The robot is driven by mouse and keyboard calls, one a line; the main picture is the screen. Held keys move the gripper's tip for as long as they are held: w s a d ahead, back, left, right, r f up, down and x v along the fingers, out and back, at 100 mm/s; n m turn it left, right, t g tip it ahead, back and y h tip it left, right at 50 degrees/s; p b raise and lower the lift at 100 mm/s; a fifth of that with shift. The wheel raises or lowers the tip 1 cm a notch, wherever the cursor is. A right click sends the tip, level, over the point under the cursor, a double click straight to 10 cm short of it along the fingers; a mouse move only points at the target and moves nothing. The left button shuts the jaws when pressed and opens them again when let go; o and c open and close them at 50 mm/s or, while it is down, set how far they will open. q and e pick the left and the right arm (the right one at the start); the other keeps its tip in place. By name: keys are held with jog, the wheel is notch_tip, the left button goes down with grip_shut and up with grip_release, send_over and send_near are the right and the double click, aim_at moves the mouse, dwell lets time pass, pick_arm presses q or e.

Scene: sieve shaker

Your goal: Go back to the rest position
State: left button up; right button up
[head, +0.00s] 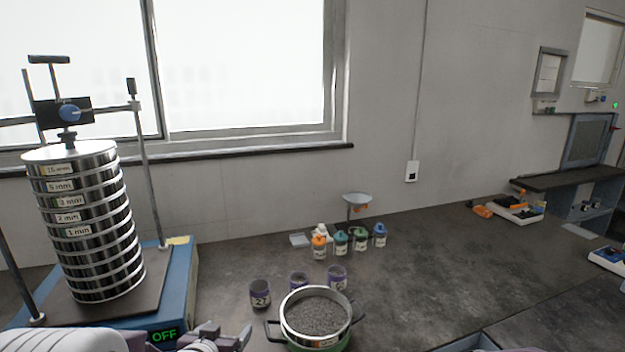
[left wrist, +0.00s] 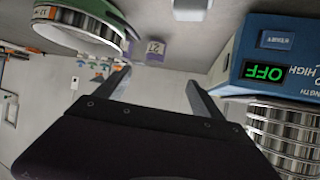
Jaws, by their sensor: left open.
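My left gripper (head: 222,336) shows at the bottom edge of the head view, between the shaker and the sieve pan. In the left wrist view its two fingers (left wrist: 157,77) are spread apart with nothing between them. The sieve shaker (head: 178,285) stands at the left with a tall stack of steel sieves (head: 88,225) under its clamp bar. Its display (left wrist: 268,72) reads OFF. A steel sieve full of grey grains sits on a green-rimmed pan (head: 330,345) at the bottom middle, apart from my gripper. My right gripper is in neither view.
Purple numbered cups (head: 260,294) stand just behind the sieve pan. Several small capped bottles (head: 340,244) and a funnel on a stand (head: 357,200) are farther back. A white tray with orange tools (head: 520,212) lies at the far right. The right-middle bench top (head: 430,270) is clear.

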pick_arm(q)
jog(key=f+g, duration=0.2)
jog(key=f, duration=0.1)
jog(key=shift+s+f, duration=0.1)
jog(key=shift+s, duration=0.1)
jog(key=s+d+f+g, duration=0.1)
jog(key=s+f+g, duration=0.25)
jog(key=s, duration=0.35)
jog(key=s+f+g, duration=0.2)
jog(key=s+g, duration=0.2)
jog(key=s, duration=0.3)
jog(key=s+d+f+g+b, duration=0.15)
jog(key=s+f+b, duration=0.35)
jog(key=f+b, duration=0.65)
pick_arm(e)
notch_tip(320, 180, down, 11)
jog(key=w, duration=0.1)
pick_arm(q)
notch_tip(320, 180, up, 17)
jog(key=p, duration=1.7)
jog(key=shift+w+n+p, duration=0.25)
jog(key=shift+n+p, duration=0.1)
jog(key=shift+n, duration=0.05)
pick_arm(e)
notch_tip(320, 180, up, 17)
